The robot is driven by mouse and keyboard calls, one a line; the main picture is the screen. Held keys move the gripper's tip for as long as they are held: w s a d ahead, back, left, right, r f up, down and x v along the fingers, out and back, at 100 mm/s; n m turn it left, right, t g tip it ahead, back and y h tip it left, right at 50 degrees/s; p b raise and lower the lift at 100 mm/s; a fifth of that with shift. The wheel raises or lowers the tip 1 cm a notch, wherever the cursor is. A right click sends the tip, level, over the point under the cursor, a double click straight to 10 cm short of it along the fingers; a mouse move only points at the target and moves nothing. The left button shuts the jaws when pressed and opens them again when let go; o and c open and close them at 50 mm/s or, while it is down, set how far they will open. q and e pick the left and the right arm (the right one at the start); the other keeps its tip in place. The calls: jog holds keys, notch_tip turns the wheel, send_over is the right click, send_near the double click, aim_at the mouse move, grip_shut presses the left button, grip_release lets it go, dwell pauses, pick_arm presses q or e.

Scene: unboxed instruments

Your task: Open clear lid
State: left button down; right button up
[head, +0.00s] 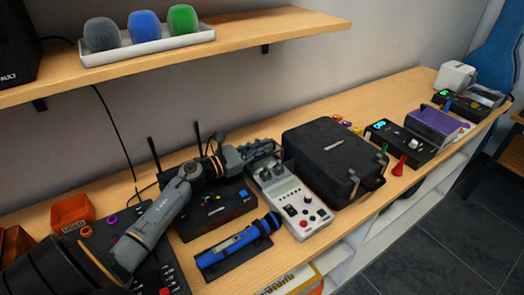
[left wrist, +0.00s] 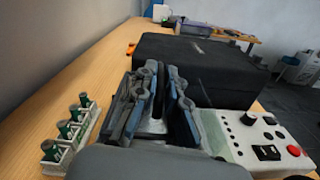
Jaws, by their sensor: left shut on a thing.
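A white instrument (head: 300,203) with a small screen, knobs and a red button lies on the bench. It also shows in the left wrist view (left wrist: 255,135), right of the fingers. My left gripper (head: 268,152) reaches over its far end. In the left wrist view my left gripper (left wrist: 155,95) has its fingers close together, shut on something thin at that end. This looks like the clear lid, but the lid is see-through and mostly hidden by the fingers, so its outline and angle cannot be told. My right gripper is not in view.
A black case (head: 333,160) stands right beside the white instrument. A shelf (head: 180,55) overhangs the bench. Further right stands a device with a purple cover (head: 432,122).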

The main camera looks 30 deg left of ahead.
pick_arm(q)
jog(key=shift+s+d+f, duration=0.1)
jog(key=shift+s+d, duration=0.1)
jog(key=shift+d, duration=0.25)
jog(key=c, duration=1.5)
grip_release()
jog(key=shift+s+d, duration=0.1)
jog(key=shift+d, duration=0.25)
jog(key=shift+c, duration=0.2)
jog(key=shift+o, duration=0.6)
jog(key=shift+r, duration=0.2)
jog(key=shift+a+f, duration=0.15)
jog(key=shift+a, duration=0.2)
jog(key=v, duration=1.2)
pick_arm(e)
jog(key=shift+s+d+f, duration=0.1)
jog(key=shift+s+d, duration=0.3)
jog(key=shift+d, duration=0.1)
